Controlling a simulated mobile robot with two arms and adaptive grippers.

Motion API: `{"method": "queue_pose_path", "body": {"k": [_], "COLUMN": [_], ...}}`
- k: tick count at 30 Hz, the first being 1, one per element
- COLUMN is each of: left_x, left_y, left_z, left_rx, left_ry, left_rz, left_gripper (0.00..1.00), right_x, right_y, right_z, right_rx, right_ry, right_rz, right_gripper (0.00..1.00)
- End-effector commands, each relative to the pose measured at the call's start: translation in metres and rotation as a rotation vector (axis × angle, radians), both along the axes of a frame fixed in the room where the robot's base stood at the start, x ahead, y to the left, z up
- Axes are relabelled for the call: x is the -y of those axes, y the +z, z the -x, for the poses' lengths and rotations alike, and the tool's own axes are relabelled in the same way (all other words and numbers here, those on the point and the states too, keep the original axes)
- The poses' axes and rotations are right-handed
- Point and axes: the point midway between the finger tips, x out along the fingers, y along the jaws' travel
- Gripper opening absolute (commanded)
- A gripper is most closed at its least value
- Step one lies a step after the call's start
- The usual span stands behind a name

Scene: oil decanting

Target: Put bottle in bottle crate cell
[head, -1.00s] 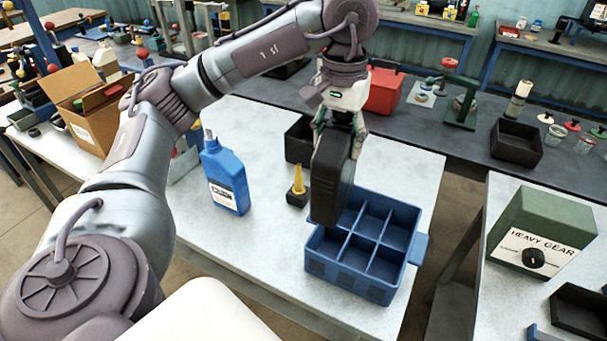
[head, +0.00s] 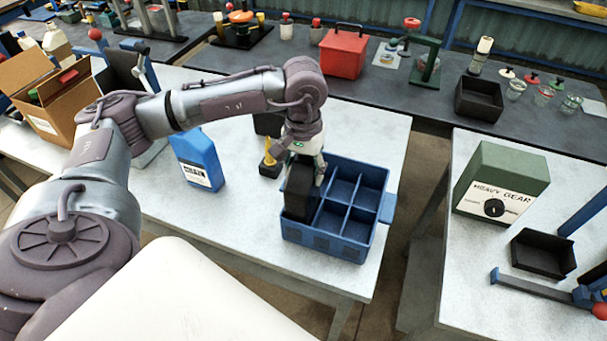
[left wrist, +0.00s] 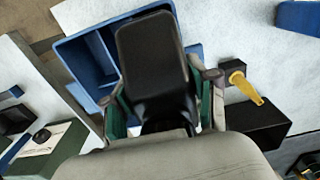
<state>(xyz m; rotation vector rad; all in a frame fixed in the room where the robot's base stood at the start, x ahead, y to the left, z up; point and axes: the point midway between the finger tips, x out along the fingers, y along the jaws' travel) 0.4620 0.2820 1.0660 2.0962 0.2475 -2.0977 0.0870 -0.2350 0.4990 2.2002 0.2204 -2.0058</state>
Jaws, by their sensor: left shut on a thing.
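A blue crate (head: 330,243) divided into several cells stands on the white table; part of it also shows in the left wrist view (left wrist: 72,45). My left gripper (head: 306,168) is shut on a black bottle (head: 297,192) at the left side of the crate. The bottle is roughly upright and its lower end is at the front left cell. It covers part of the crate's left wall, so I cannot tell how deep it sits. In the left wrist view the bottle (left wrist: 150,65) is between my fingers (left wrist: 163,100). My right gripper is not in view.
A blue labelled bottle (head: 197,160) stands left of the crate. A yellow-spouted item (head: 269,160) and a black bin (head: 268,124) are behind the gripper. A green box (head: 500,184) stands on the right table, across a gap. The table's front edge is close to the crate.

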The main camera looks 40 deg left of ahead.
Motion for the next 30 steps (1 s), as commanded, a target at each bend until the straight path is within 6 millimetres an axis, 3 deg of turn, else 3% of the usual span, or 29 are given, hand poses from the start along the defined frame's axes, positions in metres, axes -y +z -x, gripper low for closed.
{"method": "queue_pose_path", "body": {"k": [6, 19, 20, 24, 30], "left_x": [0.000, 0.000, 0.000, 0.000, 0.000], "left_y": [-0.021, -0.028, -0.028, -0.028, -0.028], "left_z": [-0.001, -0.001, 0.000, 0.000, 0.000], "left_rx": [0.002, 0.004, 0.000, -0.001, -0.001], "left_ry": [0.001, 0.001, 0.001, 0.001, 0.001], "left_rz": [0.001, 0.001, 0.000, 0.000, 0.000], "left_gripper": [0.00, 0.00, 0.61, 0.83, 0.83], "right_x": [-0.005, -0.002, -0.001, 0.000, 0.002], "right_y": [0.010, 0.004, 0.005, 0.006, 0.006], "right_z": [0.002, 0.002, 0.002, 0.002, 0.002], "right_rx": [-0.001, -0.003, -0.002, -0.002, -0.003], "right_ry": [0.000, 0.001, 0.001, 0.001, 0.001], "right_rz": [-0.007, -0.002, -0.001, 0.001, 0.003], "right_gripper": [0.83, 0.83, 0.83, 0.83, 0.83]}}
